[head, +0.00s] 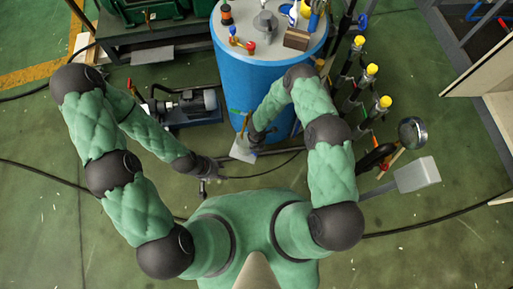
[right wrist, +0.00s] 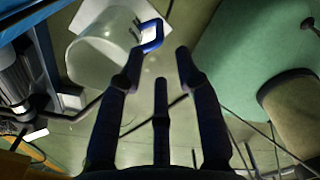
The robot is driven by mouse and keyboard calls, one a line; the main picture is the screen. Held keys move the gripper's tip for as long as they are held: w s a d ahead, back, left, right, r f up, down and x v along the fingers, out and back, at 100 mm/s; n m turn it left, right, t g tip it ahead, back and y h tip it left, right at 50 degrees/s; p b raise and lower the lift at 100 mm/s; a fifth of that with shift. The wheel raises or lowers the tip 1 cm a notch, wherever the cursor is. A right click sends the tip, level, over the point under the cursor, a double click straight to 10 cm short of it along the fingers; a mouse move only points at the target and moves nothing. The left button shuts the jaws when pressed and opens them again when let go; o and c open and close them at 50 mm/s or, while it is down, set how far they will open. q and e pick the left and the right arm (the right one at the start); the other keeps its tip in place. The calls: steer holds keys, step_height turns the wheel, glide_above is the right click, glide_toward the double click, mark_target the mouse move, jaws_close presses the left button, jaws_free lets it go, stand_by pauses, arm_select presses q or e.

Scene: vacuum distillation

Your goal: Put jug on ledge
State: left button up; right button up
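A translucent jug (right wrist: 104,52) with a blue handle (right wrist: 152,36) shows at the upper left of the right wrist view. A flat white plate (right wrist: 84,12) is behind it. My right gripper (right wrist: 157,62) is open and empty, with its fingers spread and the jug beyond the left one. In the head view my right gripper is close to a pale square plate (head: 243,150) beside the blue drum; I cannot make out the jug there. My left gripper (head: 217,171) is left of and below that plate; its fingers are too small to read. Which surface is the ledge is unclear.
The blue drum (head: 247,88) stands ahead, with several small items on its grey top. A motor pump (head: 190,104) is at its left. Pipes with yellow knobs (head: 371,69) rise at its right. Cables cross the green floor, which is mostly free at the lower left.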

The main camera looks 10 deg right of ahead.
steer(key=shift+s+r, duration=0.1)
steer(key=shift+r, duration=0.65)
arm_select(q)
steer(key=shift+r, duration=0.25)
arm_select(e)
steer(key=s+d+r+m+y, duration=0.1)
steer(key=s+r+m, duration=0.6)
steer(key=m, duration=0.8)
steer(key=s+d+r+m+y, duration=0.1)
steer(key=s+r+m+y, duration=0.2)
steer(key=s+r+m, duration=0.5)
step_height(320, 180, up, 2)
steer(key=m, duration=0.7)
steer(key=shift+s+d+r+m, duration=0.25)
steer(key=shift+s+m, duration=0.05)
arm_select(q)
steer(key=shift+o, duration=0.2)
